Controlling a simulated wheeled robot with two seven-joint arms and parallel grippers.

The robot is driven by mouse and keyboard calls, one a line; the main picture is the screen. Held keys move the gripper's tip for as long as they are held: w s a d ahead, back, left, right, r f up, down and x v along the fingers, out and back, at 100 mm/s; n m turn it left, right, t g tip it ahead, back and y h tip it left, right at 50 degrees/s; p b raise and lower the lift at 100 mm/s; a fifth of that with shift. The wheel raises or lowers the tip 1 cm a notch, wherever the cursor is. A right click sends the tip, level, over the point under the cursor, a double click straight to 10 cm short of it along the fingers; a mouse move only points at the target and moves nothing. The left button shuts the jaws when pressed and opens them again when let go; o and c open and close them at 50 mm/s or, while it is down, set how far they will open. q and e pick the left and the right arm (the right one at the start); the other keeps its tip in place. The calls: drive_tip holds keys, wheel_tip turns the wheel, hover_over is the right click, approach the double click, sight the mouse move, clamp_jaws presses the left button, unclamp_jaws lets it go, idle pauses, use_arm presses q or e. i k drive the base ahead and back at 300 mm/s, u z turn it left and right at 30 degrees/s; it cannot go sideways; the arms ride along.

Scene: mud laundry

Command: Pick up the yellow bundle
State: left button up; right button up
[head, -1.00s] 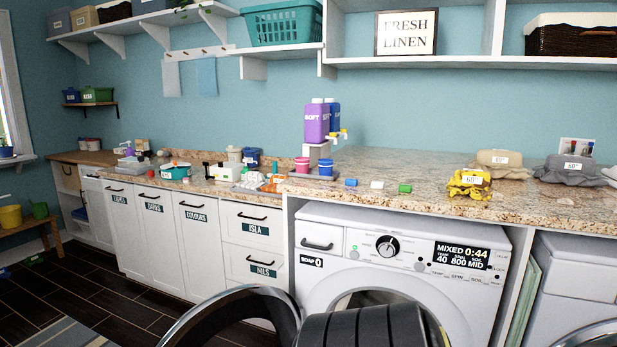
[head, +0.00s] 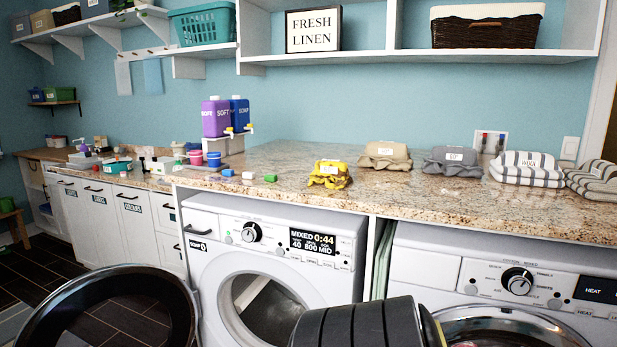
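The yellow bundle (head: 329,174) is a crumpled, folded cloth with a white label on its top. It lies on the granite counter (head: 400,197) above the left washing machine, near the front edge. Nothing of mine touches it. A dark ribbed part, probably of my own arm, shows at the bottom of the head view, well below and in front of the counter. No gripper fingers show in the head view.
A beige bundle (head: 384,155), a grey bundle (head: 452,160) and striped bundles (head: 527,168) lie to the right. Small coloured blocks (head: 248,175) and detergent bottles (head: 216,117) are to the left. The left washer's round door (head: 187,300) stands open in front.

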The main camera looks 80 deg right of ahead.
sight(334, 175)
drive_tip(key=k, duration=1)
drive_tip(key=z, duration=0.25)
